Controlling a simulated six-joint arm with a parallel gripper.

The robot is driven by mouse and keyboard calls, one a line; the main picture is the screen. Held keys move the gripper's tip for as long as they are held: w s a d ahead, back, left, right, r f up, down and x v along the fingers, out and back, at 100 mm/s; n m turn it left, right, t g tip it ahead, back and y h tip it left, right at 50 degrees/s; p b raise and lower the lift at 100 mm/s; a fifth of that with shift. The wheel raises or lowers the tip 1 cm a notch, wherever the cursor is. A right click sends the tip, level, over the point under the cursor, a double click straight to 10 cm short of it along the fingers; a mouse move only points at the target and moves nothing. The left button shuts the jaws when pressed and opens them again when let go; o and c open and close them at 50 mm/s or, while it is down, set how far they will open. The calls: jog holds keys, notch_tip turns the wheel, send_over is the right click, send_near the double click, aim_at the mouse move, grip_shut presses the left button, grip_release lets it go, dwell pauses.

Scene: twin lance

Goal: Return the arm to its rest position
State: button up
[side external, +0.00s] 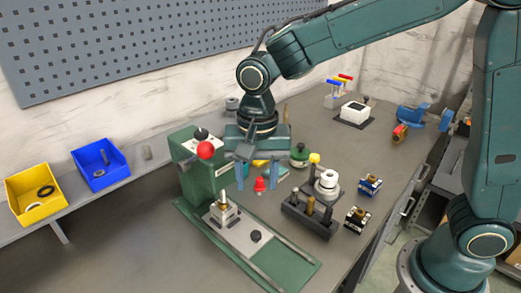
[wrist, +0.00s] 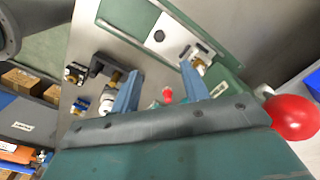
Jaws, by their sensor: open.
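My gripper (side external: 262,174) is above the bench, just right of the green press housing (side external: 194,160) and its red ball knob (side external: 205,150). In the wrist view my gripper's two blue fingers (wrist: 161,72) stand well apart with nothing held between them. A small red object (side external: 260,184) lies on the bench below the fingers, and it also shows between them in the wrist view (wrist: 168,95). My arm reaches across the bench from its base at the right.
A metal fixture with a brass piece (side external: 224,211) sits on the green-edged press base. A dark holder (side external: 310,218) and a white stacked part (side external: 327,181) stand to the right. A blue vise (side external: 413,114) is at the far right. Yellow (side external: 36,203) and blue (side external: 100,171) bins are left.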

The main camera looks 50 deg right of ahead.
jog(key=s+d+r+n+t, duration=0.2)
jog(key=s+d+r+n, duration=0.2)
jog(key=s+d, duration=0.4)
jog(key=s+d+r+n+t, duration=0.3)
jog(key=s+d+r+n, duration=0.1)
jog(key=s+d, duration=0.4)
jog(key=shift+s+r+n, duration=0.2)
jog(key=shift+s+n, duration=0.2)
jog(key=shift+s, duration=0.4)
